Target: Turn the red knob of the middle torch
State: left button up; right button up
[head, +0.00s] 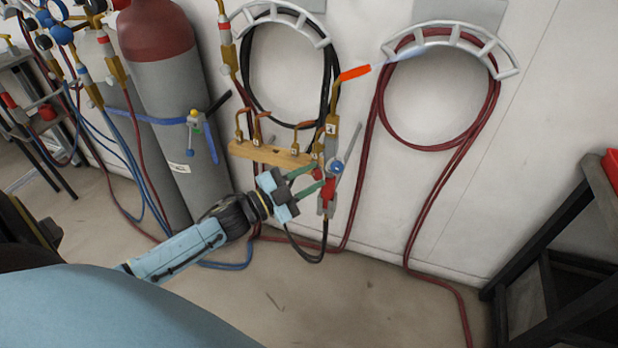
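My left gripper (319,175) reaches in from the lower left. Its two green fingers are apart, with the tips on either side of the red knob; contact is not clear. My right gripper is not in view.
Grey gas cylinders (172,95) with regulators and hoses stand at the left. Coiled hoses hang on two wall racks (450,35). A dark frame (560,255) stands at the right. The floor ahead is mostly clear.

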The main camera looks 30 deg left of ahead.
pick_arm(q)
jog(key=shift+o, duration=1.4)
jog(key=shift+s, duration=0.1)
jog(key=v, duration=1.3)
jog(key=shift+p, duration=0.35)
jog(key=shift+a, duration=0.1)
